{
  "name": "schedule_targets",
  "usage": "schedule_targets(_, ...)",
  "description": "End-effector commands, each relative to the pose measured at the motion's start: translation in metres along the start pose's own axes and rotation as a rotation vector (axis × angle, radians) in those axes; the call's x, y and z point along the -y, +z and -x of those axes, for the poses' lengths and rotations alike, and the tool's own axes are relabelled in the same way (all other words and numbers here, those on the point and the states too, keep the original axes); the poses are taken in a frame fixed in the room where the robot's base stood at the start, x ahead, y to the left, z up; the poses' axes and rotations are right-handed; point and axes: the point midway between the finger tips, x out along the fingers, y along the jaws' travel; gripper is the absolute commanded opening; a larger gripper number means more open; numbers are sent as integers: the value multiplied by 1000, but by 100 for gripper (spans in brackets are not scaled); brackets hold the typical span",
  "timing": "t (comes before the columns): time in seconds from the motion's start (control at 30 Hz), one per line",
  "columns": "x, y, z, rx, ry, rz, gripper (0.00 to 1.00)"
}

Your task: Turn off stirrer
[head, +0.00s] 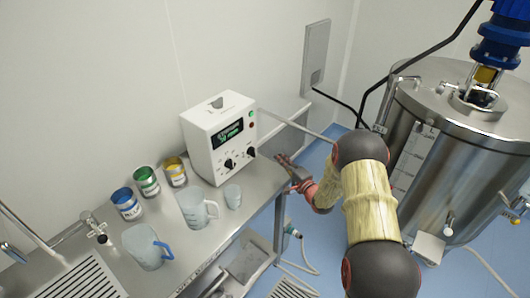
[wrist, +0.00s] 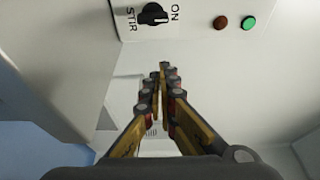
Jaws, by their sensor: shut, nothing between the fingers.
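The white control box (head: 220,137) stands on the steel bench, with a green-lit display and two black knobs on its front. In the wrist view the black stirrer knob (wrist: 152,14) sits at the top edge, between the words STIR and ON; the top edge cuts it off closely. My gripper (head: 281,158) is just right of the box in the head view. In the wrist view its fingertips (wrist: 163,68) are together and empty, below the knob in the picture and apart from it. The blue stirrer motor (head: 500,42) stands above the steel tank.
A dark red lamp (wrist: 220,22) and a lit green lamp (wrist: 249,22) are on the panel. Paint cans (head: 147,181) and beakers (head: 197,210) stand on the bench left of and before the box. The steel tank (head: 470,165) is right of my arm. Blue floor lies between.

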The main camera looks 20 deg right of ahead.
Motion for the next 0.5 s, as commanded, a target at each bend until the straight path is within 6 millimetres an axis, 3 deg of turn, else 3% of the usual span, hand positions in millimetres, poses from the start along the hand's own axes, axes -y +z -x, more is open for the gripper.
schedule_targets(0.17, 0, 1, -17, 2, -2, 2, 0)
schedule_targets(0.5, -1, 1, -79, 2, -2, 2, 0)
